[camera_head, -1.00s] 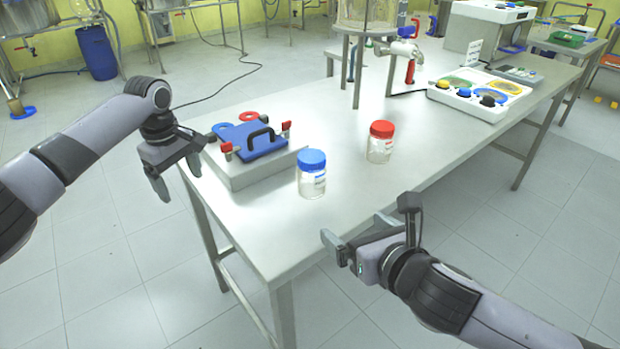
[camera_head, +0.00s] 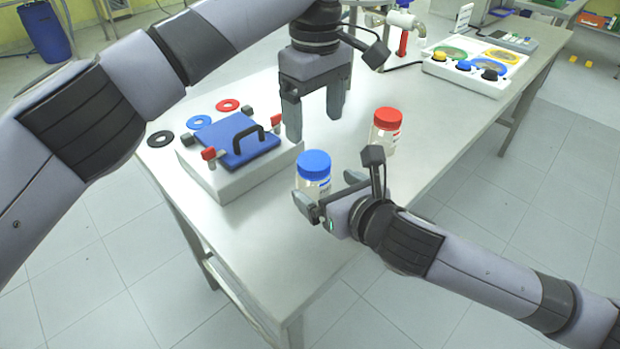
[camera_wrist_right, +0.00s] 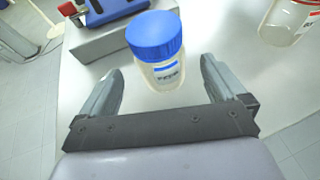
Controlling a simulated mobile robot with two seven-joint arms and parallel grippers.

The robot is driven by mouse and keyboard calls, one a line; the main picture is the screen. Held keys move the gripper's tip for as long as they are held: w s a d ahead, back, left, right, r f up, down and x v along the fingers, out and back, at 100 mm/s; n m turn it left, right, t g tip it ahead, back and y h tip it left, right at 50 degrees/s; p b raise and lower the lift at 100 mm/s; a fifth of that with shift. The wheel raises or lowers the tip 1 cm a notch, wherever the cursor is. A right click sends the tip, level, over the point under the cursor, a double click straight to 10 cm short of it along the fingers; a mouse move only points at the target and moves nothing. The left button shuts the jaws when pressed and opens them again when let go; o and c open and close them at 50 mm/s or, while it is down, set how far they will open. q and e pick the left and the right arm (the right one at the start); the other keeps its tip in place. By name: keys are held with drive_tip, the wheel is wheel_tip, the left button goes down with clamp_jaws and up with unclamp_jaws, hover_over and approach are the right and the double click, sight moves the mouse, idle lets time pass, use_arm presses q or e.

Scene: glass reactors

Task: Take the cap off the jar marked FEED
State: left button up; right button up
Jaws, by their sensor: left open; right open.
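A clear jar with a blue cap (camera_head: 314,165) stands upright on the table; in the right wrist view the blue-capped jar (camera_wrist_right: 158,50) shows a blue-striped label whose word is too small to read surely. A clear jar with a red cap (camera_head: 386,124) stands behind it to the right; its label is not readable. My right gripper (camera_head: 328,190) is open, low at the near side of the blue-capped jar, its fingers pointing to either side of it. My left gripper (camera_head: 314,118) is open and empty, pointing down above the table behind the blue cap.
A grey block with a blue handled lid (camera_head: 240,140) and red-tipped clamps stands left of the jars. A panel with coloured buttons (camera_head: 468,70) stands at the back right. The table's right front is clear.

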sight(313, 179)
drive_tip(key=shift+x, duration=3.1)
